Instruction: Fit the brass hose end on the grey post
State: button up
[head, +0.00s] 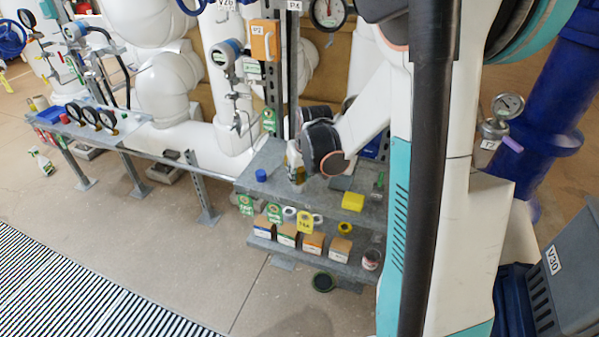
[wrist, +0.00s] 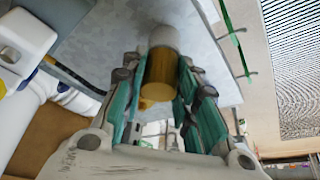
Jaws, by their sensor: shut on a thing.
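The brass hose end (wrist: 159,78) is a short gold cylinder between my gripper's teal-padded fingers (wrist: 156,85) in the wrist view. My gripper is shut on it. A pale grey round piece (wrist: 163,38) lines up with the far end of the brass. I cannot tell whether it is the grey post or part of the hose end, nor whether a gap lies between them. In the head view my gripper (head: 295,164) is low over the left part of the grey metal bench (head: 262,158), mostly hidden by my wrist. The post cannot be made out there.
A blue cap (head: 261,175) stands just left of my gripper, and a yellow block (head: 353,201) lies to its right. Small boxes (head: 313,243) line the lower shelf. White pipes (head: 233,90) and an orange box (head: 265,40) rise behind.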

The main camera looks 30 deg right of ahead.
dwell(0.3)
jog(key=o, duration=1)
jog(key=shift+c, duration=0.2)
jog(key=shift+r, duration=0.1)
